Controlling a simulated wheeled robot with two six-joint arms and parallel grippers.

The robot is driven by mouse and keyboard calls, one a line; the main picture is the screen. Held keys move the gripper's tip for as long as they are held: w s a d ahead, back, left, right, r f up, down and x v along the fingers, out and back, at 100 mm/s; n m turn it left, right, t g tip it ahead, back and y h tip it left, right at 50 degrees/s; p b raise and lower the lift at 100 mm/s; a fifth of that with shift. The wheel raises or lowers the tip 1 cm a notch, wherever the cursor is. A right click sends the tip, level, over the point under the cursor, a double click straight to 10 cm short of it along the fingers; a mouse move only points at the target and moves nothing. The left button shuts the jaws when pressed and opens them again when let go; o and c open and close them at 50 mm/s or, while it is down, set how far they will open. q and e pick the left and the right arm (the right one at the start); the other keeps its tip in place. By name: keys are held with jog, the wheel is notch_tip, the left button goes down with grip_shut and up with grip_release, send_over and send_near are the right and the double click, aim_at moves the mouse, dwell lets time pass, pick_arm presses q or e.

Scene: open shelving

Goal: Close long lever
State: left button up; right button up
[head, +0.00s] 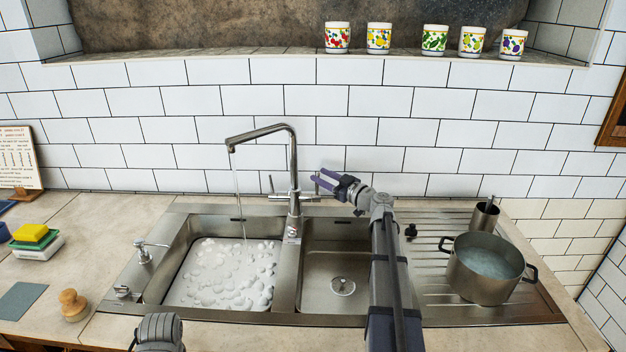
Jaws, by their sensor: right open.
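A tall chrome faucet (293,170) stands behind the double sink, its spout bent over the left basin, with a thin stream of water (240,200) running down. A long lever (312,199) sticks out to the right from the faucet's lower body; a short handle (271,184) shows on its left side. My right gripper (318,181) is open and empty, its fingers pointing left, close to the long lever's outer end. I cannot tell whether they touch. My left arm shows only in part at the bottom left (158,332); its fingers are not visible.
The left basin (171,270) holds sudsy water; the right basin (338,265) is empty. Sponges (33,236) and a wooden-knobbed brush (73,303) lie on the left counter. Several mugs (434,40) line the ledge.

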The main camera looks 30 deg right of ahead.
jog(key=m+h, duration=0.1)
jog(key=s+f+m+h, duration=0.1)
jog(key=h, duration=0.1)
jog(key=s+f+m+h+b, duration=0.1)
jog(key=shift+t+h, duration=0.3)
jog(key=shift+w, duration=0.15)
send_over(314, 193)
jog(key=shift+a, duration=0.1)
grip_shut()
dwell(1.5)
